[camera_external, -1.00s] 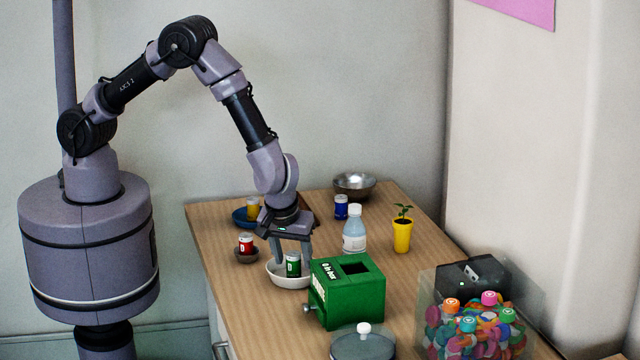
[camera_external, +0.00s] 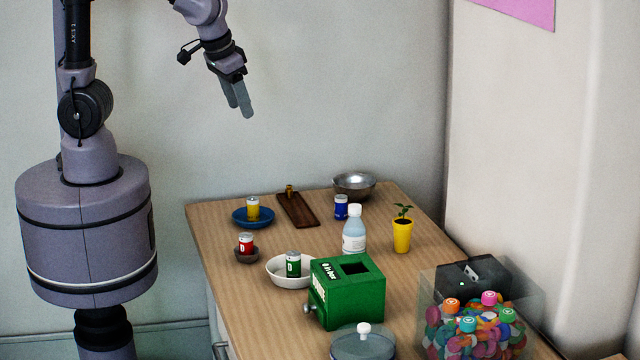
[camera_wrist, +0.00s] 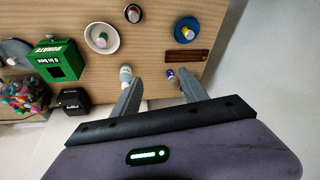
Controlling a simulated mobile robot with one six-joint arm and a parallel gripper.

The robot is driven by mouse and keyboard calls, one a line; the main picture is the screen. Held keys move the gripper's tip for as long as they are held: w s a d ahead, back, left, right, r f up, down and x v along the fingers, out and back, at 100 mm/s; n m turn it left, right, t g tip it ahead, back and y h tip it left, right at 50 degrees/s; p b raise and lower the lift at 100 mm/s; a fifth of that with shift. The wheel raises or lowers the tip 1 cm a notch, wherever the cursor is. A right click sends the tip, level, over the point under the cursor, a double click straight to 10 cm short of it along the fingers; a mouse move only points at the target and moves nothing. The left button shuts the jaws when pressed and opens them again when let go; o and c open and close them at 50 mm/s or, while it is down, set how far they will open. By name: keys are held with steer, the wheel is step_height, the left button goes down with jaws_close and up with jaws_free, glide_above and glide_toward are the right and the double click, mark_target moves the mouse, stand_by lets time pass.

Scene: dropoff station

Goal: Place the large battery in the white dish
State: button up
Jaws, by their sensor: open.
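The white dish (camera_external: 274,274) is on the table left of the green box. A green battery (camera_external: 293,265) with a white top stands upright in it. In the wrist view, the dish (camera_wrist: 88,36) and the battery inside it (camera_wrist: 102,39) show at upper left. My gripper (camera_external: 242,110) is open and empty, raised well above the table's back left and apart from the dish. Its spread fingers (camera_wrist: 160,76) show in the wrist view with nothing between them.
A red battery (camera_external: 246,243) stands in a small brown dish; a yellow one (camera_external: 253,208) on a blue plate. A brown tray (camera_external: 298,212), metal bowl (camera_external: 354,184), blue can (camera_external: 341,207), bottle (camera_external: 354,230), plant pot (camera_external: 402,236) and green box (camera_external: 347,294) are around.

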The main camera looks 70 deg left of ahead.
steer(key=s+a+r+m+t, duration=0.1)
steer(key=s+a+r+m, duration=0.1)
steer(key=s, duration=0.4)
steer(key=s+a+r+m+t, duration=0.1)
steer(key=s+a+r+m, duration=0.1)
steer(key=s+a+m, duration=0.3)
steer(key=shift+s+a, duration=0.65)
steer(key=shift+s, duration=0.1)
steer(key=shift+w, duration=0.1)
